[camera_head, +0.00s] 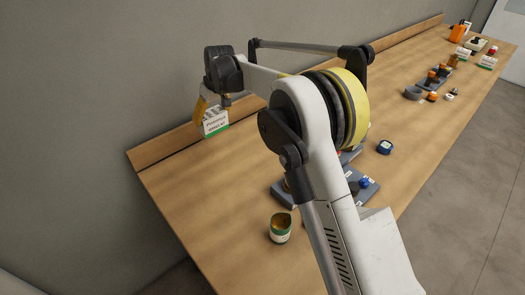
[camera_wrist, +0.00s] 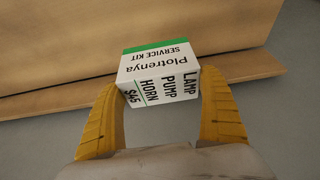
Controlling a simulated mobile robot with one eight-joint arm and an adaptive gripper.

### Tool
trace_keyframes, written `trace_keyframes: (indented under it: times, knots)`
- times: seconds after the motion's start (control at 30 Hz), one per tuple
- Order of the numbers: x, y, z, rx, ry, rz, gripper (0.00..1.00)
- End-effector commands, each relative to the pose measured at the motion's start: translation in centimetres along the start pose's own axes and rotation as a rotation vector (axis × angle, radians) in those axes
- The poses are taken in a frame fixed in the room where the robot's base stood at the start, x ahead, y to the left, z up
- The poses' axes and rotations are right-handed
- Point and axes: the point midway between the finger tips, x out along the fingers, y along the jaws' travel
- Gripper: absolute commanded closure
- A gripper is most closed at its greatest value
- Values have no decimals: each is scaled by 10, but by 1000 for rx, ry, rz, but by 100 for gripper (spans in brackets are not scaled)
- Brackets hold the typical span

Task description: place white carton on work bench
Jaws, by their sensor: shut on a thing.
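The white carton (camera_head: 214,123) has a green stripe and black lettering. It shows upside down in the wrist view (camera_wrist: 159,72), with the words "Plotrenya service kit" and "lamp pump horn" on it. My gripper (camera_head: 206,108) has its two yellow fingers on either side of the carton; in the wrist view the gripper (camera_wrist: 161,105) is shut on it. The carton is over the far left end of the wooden work bench (camera_head: 190,180), by the raised back edge. I cannot tell whether its base touches the bench.
A green and white tin (camera_head: 280,228) stands on the near bench edge. Several orange and dark items (camera_head: 436,75) stand farther along. The grey wall (camera_head: 90,80) runs behind. Bare bench surrounds the carton's front.

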Motion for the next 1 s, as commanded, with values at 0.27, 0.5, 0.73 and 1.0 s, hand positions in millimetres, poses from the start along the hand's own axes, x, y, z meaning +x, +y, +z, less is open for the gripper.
trace_keyframes:
  times: [0.27, 0.5, 0.73, 1.0]
  knots:
    - [13, -26, 30, -1, 0, -1, 55]
    - [30, -69, 80, -1, 1, 0, 55]
    - [36, -86, 99, 1, 1, 0, 55]
    - [68, -86, 113, 2, 1, 1, 55]
